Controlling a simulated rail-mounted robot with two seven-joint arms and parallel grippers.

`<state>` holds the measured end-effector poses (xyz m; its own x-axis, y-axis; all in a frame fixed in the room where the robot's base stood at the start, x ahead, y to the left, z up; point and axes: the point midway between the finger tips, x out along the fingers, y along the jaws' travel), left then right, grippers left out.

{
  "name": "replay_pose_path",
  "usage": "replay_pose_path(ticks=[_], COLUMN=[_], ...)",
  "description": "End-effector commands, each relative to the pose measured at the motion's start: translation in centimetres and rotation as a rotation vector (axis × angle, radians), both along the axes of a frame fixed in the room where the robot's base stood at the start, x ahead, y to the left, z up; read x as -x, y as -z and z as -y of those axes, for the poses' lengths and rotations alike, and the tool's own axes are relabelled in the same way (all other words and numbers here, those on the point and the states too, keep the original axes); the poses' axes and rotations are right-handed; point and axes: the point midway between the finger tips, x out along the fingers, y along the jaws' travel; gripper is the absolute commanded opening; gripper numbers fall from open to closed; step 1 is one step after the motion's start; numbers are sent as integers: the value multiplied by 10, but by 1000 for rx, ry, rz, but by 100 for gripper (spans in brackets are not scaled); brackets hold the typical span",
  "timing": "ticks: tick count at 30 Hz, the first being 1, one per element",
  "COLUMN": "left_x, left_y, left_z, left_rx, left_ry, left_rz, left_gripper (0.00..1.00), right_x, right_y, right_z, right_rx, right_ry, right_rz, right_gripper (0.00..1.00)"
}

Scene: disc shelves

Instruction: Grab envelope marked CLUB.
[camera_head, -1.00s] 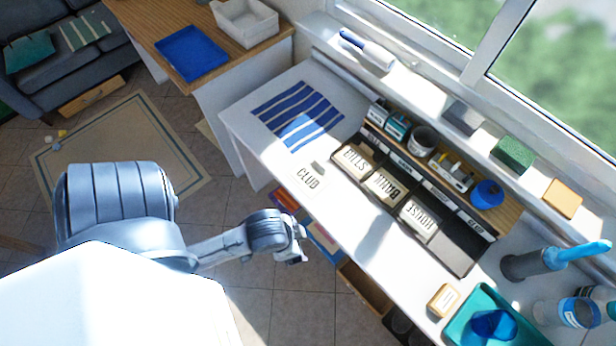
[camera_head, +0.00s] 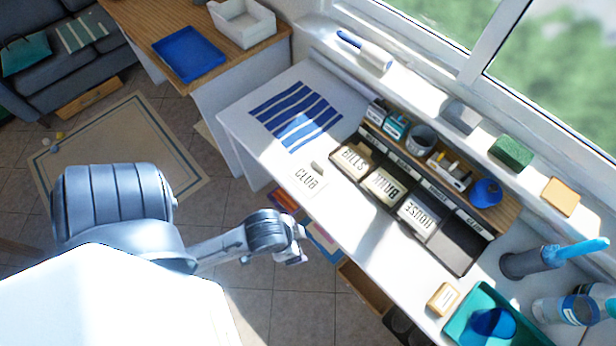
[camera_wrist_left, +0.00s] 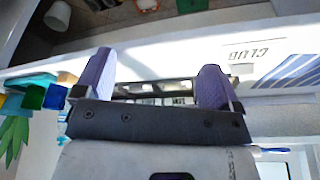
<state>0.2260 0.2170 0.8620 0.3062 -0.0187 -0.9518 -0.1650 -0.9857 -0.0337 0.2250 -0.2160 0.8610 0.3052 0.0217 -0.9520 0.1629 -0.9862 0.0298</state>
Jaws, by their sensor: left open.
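The envelope marked CLUB (camera_head: 303,181) lies flat on the white counter (camera_head: 245,118), near its front edge and left of the sorter. It is white and hard to tell from the counter. In the left wrist view the CLUB envelope (camera_wrist_left: 247,56) shows upside down, right of the fingers. My left gripper (camera_head: 296,250) hangs in front of the counter edge, apart from the envelope. In the left wrist view its two fingers (camera_wrist_left: 155,78) are spread with nothing between them. My right gripper is not in view.
A dark sorter (camera_head: 458,248) holds envelopes marked BILLS (camera_head: 354,160), BANK (camera_head: 384,186) and HOUSE (camera_head: 418,214); its near-right slot looks empty. A blue striped cloth (camera_head: 297,112) lies left of it. A teal tray (camera_head: 461,325) stands at the right. Open drawers sit below the counter.

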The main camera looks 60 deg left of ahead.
Motion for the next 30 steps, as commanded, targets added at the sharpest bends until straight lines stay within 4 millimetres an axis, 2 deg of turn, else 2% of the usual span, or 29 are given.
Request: replay_pose_path(ticks=[2, 21, 28, 30], left_x=[0, 0, -1, -9], left_y=[0, 0, 0, -4], left_z=[0, 0, 0, 0], left_rx=[0, 0, -1, -1], left_ry=[0, 0, 1, 1], left_rz=[0, 0, 2, 21], left_gripper=[81, 20, 20, 20], right_x=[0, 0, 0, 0], right_y=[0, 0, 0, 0], right_z=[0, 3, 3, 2], right_rx=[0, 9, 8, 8], right_ry=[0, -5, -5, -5], right_rz=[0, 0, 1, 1], right_gripper=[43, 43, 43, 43])
